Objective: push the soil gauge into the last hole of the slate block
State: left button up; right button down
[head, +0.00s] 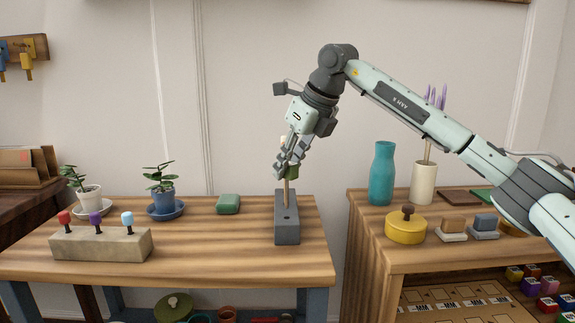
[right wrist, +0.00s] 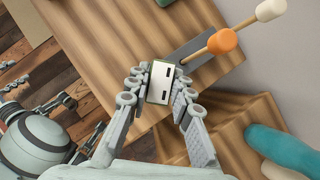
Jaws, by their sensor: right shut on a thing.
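The slate block (head: 287,229) stands at the right part of the wooden bench, with an open hole in its near top. It shows partly in the right wrist view (right wrist: 193,49). Two rods rise from it there, one with an orange head (right wrist: 222,41) and one with a cream head (right wrist: 270,10). My right gripper (head: 287,168) is shut on the soil gauge, a green body (head: 292,172) with a pale slotted face in the wrist view (right wrist: 161,83). It is above the block; the gauge's lower end cannot be told apart from the rods.
A stone block (head: 100,245) with red, purple and blue knobs is at the bench's left. Across a gap, the right bench holds a teal vase (head: 382,174) and yellow pot (head: 405,229).

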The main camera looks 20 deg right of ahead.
jog(key=shift+f+b, duration=1.75)
jog(key=shift+f, duration=1.35)
jog(key=c, duration=1.3)
grip_release()
jog(key=shift+o, duration=0.2)
jog(key=v, duration=1.2)
jog(key=shift+r, duration=0.1)
notch_tip(320, 180, up, 9)
jog(key=p, duration=0.8)
